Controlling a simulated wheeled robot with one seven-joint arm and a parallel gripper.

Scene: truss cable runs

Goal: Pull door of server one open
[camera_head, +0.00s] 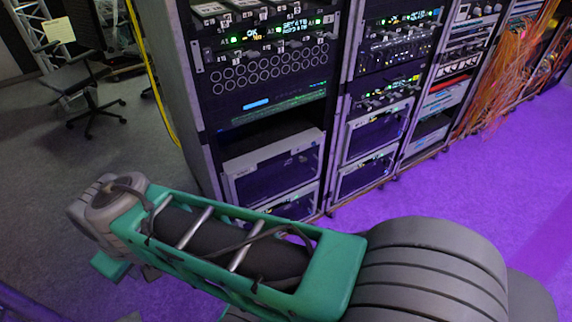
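Server racks stand in a row across the upper middle and right. The nearest rack (182,85) has a tall grey side panel and lit units in front. Low in it is a grey-framed panel with a dark window (272,165), which looks closed; a similar one (370,135) is in the rack to its right. I cannot tell which rack is server one or make out its door for certain. My gripper is not visible.
Purple-lit floor (500,185) lies open in front of the racks. Orange cables (510,65) hang at the far right. A yellow cable (152,75) runs down beside the nearest rack. An office chair (85,85) stands at the left on grey floor.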

